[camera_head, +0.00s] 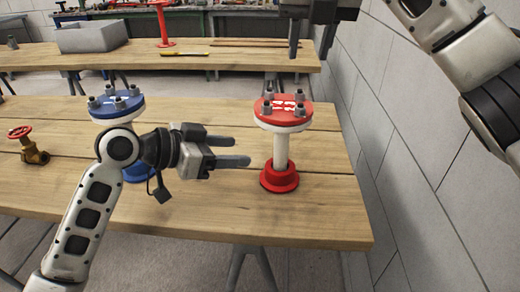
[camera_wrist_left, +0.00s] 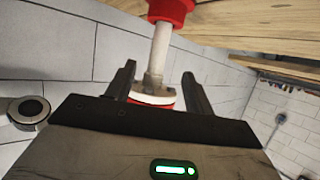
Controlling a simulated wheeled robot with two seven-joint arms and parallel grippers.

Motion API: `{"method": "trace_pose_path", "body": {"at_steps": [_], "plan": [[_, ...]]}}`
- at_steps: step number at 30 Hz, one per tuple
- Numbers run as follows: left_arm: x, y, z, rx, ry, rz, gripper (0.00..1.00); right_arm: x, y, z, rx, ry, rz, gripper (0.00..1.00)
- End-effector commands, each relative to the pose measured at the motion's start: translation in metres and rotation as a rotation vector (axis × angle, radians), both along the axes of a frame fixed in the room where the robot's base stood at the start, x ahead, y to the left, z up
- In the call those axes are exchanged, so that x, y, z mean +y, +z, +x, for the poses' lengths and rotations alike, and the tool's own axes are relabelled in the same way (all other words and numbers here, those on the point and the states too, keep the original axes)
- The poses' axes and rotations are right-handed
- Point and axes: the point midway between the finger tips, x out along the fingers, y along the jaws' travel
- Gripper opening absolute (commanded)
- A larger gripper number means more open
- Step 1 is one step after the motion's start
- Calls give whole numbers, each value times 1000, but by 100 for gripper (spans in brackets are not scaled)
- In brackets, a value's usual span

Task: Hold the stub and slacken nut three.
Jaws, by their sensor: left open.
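The red-topped stub (camera_head: 281,150) stands upright on the wooden bench, a white pipe between a red base (camera_head: 279,177) and a red flange (camera_head: 282,114). Several grey nuts and bolts stand on the flange around white markings; I cannot read which is nut three. My left gripper (camera_head: 246,151) is open and empty, left of the pipe, its fingers pointing at it without reaching it. In the left wrist view the pipe (camera_wrist_left: 159,52) shows upside down between the fingers (camera_wrist_left: 158,82). My right gripper (camera_head: 309,52) is open and empty, pointing down, above and behind the red flange.
A blue-flanged stub (camera_head: 116,103) stands to the left, partly hidden by my left arm. A brass valve with a red handwheel (camera_head: 20,132) lies at the bench's left. A back bench holds a grey bin (camera_head: 92,37) and a yellow tool (camera_head: 184,53). A block wall (camera_head: 420,150) closes the right side.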

Motion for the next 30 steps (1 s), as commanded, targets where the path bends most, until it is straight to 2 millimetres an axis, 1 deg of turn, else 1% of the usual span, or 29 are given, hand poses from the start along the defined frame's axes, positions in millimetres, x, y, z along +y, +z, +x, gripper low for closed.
{"method": "trace_pose_path", "body": {"at_steps": [12, 18, 24, 30], "plan": [[-63, -31, 42, -1, -1, -2, 53, 0, 0, 0, 0, 0, 0, 36], [-91, -44, 61, -3, -1, -1, 53, 0, 0, 0, 0, 0, 0, 36], [-106, -53, 73, -4, 0, 2, 53, 0, 0, 0, 0, 0, 0, 36], [-111, -56, 76, -5, 1, 2, 53, 0, 0, 0, 0, 0, 0, 36]]}}
